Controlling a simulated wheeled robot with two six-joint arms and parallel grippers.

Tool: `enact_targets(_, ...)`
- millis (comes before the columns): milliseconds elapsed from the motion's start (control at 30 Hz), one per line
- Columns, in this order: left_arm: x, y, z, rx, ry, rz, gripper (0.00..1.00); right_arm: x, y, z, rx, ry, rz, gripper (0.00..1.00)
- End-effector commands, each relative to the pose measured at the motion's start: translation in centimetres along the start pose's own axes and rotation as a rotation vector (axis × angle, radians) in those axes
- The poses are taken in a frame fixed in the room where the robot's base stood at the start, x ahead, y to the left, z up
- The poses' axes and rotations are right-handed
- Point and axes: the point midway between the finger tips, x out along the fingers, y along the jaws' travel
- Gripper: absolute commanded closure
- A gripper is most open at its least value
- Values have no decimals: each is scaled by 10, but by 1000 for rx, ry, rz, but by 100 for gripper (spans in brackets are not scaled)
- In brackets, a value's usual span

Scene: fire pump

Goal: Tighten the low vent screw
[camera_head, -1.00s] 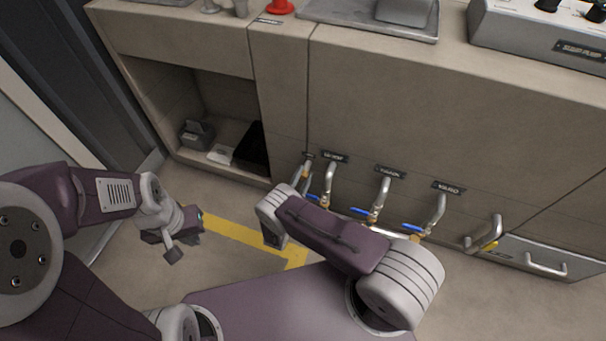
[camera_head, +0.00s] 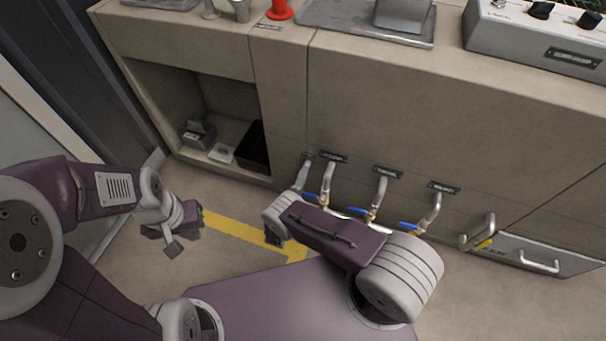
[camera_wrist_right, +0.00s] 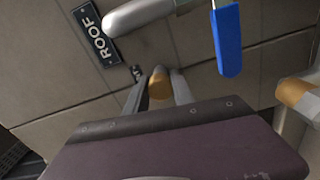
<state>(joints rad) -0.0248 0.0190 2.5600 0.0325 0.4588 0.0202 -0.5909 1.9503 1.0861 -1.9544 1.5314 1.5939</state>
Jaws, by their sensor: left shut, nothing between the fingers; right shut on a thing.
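My right gripper (camera_wrist_right: 160,88) is shut on a round brass piece (camera_wrist_right: 159,82), which looks like the low vent screw. It sits between the fingertips close to the panel, just below a silver pipe (camera_wrist_right: 140,13) and the ROOF label (camera_wrist_right: 95,35). In the head view the right fingertips are hidden; only my right forearm and wrist show before the leftmost pipes. My left gripper (camera_head: 168,240) is shut and empty above the floor at left, away from the panel. How far the screw is turned cannot be told.
Silver pipes with blue-levered valves (camera_head: 371,212) line the lower panel. A blue lever (camera_wrist_right: 227,42) hangs close to the right gripper, with another brass fitting (camera_wrist_right: 300,97) further right. An open cubby (camera_head: 225,120) is at left. A drawer (camera_head: 545,258) is at lower right.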

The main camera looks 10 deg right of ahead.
Motion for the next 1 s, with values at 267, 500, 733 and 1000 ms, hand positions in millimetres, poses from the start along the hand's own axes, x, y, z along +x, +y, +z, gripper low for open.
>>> enact_targets(267, -10, 0, -1, 0, 0, 0, 100, -1, 0, 0, 236, 1, -2, 100)
enact_targets(500, -14, 0, -2, 0, 0, 0, 100, -1, -1, 0, 393, 1, -2, 100)
enact_targets(733, -17, 0, -2, 0, 0, 0, 100, -1, -2, 0, 482, 1, -3, 100)
enact_targets(1000, -18, 0, -2, 0, 0, 0, 100, -1, -3, 0, 520, 1, -3, 100)
